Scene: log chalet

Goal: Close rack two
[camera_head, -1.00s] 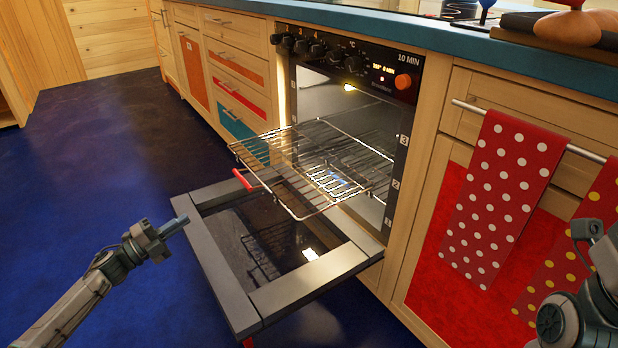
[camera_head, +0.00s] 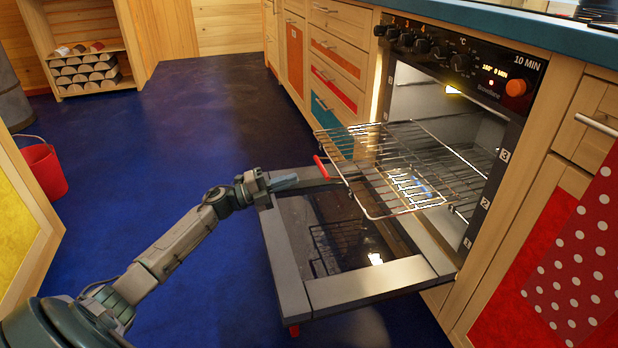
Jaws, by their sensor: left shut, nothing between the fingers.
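The wire rack (camera_head: 400,160) sticks far out of the oven (camera_head: 440,110), over the lowered oven door (camera_head: 290,255). Numbers 1, 2 and 3 mark the levels on the oven's right frame; I cannot clearly tell which level holds the rack. My left gripper (camera_head: 286,182) is shut and empty. In the picture it is just left of the rack's front edge and overlaps the door's far left corner. It appears apart from the rack. My right gripper is not in view.
Drawers (camera_head: 336,75) line the counter left of the oven. A polka-dot towel (camera_head: 585,250) hangs at the right. A red bucket (camera_head: 44,170) and a wood shelf (camera_head: 90,72) stand at the left. The blue floor (camera_head: 170,130) between is clear.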

